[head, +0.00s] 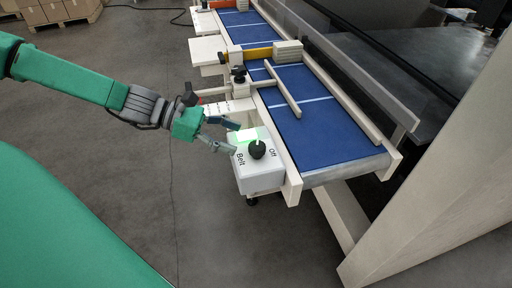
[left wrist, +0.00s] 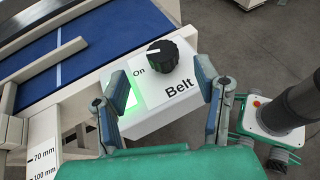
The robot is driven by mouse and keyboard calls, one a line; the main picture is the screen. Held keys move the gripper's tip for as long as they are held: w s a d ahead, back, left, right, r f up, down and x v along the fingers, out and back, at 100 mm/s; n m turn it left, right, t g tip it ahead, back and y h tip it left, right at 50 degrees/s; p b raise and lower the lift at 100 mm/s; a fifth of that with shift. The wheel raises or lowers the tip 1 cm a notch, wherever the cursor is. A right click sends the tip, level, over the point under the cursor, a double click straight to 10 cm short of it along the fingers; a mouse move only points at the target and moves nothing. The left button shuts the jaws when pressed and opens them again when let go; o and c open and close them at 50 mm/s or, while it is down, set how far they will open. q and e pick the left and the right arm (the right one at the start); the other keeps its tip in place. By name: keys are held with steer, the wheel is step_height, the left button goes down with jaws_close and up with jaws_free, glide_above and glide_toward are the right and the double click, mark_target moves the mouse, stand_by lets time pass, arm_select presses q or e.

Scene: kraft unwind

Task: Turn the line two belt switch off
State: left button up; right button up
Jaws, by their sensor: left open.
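The belt switch is a black round knob (head: 257,150) on a white box (head: 259,180) at the near end of the blue conveyor. The box is marked "Belt" and "Off" in the head view. In the left wrist view the knob (left wrist: 170,56) carries a white pointer mark on its left side, near the word "On". A green lamp (left wrist: 122,92) beside it is lit. My left gripper (head: 236,138) is open, its fingers pointing at the box, just left of the knob. In the left wrist view the knob is beyond the open fingertips (left wrist: 160,73), apart from them. My right gripper is out of view.
The blue conveyor belt (head: 324,137) with pale rails runs away behind the box. A large pale panel (head: 440,160) stands at the right. Cardboard boxes (head: 58,10) stand far back left. Grey floor left of the conveyor is mostly free, with a thin cable.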

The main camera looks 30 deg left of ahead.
mark_target(255, 145)
arm_select(q)
steer(key=b+x, duration=0.3)
steer(key=x, duration=0.2)
steer(key=shift+s+f, duration=0.1)
steer(key=shift+f, duration=0.1)
steer(key=shift+w+d+f+b, duration=0.1)
steer(key=shift+w+d+b, duration=0.3)
steer(key=shift+d, duration=0.35)
steer(key=shift+a, duration=0.1)
steer(key=shift+c, duration=0.5)
steer(key=c, duration=1.1)
